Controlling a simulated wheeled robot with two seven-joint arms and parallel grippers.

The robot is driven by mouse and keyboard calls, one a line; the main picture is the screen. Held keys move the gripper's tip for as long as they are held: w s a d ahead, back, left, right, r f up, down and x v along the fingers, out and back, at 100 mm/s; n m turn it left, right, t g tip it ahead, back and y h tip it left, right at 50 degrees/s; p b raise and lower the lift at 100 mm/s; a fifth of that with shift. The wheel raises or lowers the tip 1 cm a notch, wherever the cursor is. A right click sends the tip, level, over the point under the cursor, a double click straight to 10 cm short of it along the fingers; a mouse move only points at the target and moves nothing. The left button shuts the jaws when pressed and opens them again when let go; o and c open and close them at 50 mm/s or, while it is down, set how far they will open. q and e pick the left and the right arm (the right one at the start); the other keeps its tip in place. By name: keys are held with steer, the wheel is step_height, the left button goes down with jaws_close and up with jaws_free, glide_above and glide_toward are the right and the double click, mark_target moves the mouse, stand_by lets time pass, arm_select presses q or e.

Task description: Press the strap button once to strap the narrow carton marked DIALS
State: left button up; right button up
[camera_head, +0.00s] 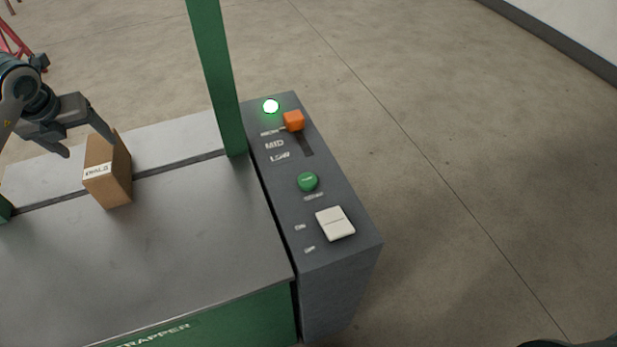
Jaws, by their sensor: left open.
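The narrow brown carton (108,172) stands upright on the grey strapper table (190,235), over the dark slot, with a white label reading DIALS. My left gripper (88,146) is open, just behind and above the carton; whether a finger touches it I cannot tell. No strap shows on the carton's visible faces. The green round button (308,182) is on the dark control panel (345,258) to the right. My right gripper is not in view.
The panel also has a lit green lamp (271,106), an orange slider knob (293,120) at the top of its slot, above MID and LOW, and a white rocker switch (335,223). A green arch post (217,75) rises between carton and panel. Floor to the right is clear.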

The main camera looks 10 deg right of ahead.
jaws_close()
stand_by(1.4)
